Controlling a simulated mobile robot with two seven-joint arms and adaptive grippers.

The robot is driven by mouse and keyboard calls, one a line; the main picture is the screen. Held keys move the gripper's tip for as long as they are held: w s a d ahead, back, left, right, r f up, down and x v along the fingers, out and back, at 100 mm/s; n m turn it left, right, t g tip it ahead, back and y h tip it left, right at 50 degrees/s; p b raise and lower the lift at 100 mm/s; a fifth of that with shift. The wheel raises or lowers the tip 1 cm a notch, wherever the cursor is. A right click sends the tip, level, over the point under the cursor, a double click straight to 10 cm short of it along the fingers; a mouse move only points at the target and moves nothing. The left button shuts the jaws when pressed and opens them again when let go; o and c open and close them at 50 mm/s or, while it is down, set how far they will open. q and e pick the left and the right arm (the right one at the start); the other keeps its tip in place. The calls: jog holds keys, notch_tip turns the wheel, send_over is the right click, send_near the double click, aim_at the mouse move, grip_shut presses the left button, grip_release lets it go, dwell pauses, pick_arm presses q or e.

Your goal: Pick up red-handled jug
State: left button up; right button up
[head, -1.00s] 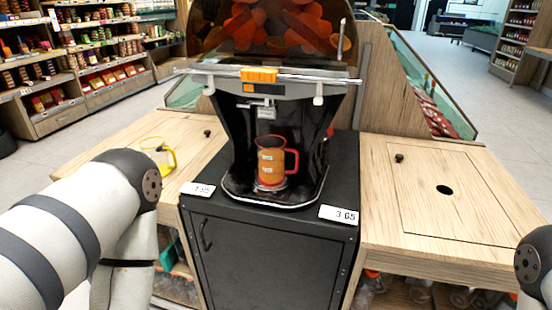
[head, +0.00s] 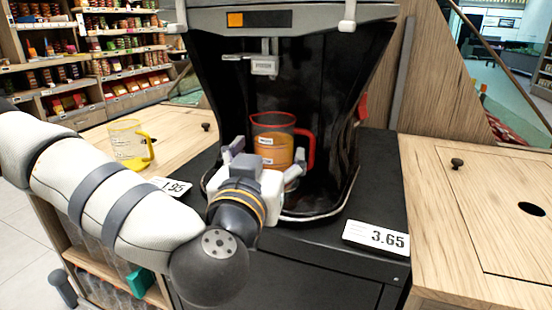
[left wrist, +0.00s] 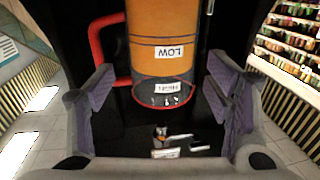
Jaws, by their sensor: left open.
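The red-handled jug (head: 274,142) stands upright in the black bay of the juicer, with orange juice inside and its red handle on the right. My left gripper (head: 257,158) is in front of the jug with its fingers spread. In the left wrist view the jug (left wrist: 162,45) appears upside down, with its "LOW" and "HIGH" labels and its red handle on the left. The open left gripper (left wrist: 160,88) has one finger on each side there, and both look apart from the jug. The jug's lower part is partly hidden by the gripper in the head view. My right gripper is out of view.
A clear jug with a yellow handle (head: 130,145) stands on the left wooden counter. The juicer's dark walls (head: 338,110) enclose the jug at the sides and back. A price tag (head: 376,237) stands at the front right. The right wooden counter (head: 470,220) is mostly clear.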

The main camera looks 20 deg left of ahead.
pick_arm(q)
jog(key=w, duration=0.3)
jog(key=w+a+b, duration=0.1)
jog(key=shift+w+f, duration=0.25)
jog(key=shift+f, duration=0.05)
jog(key=shift+w+r, duration=0.1)
jog(key=shift+w, duration=0.35)
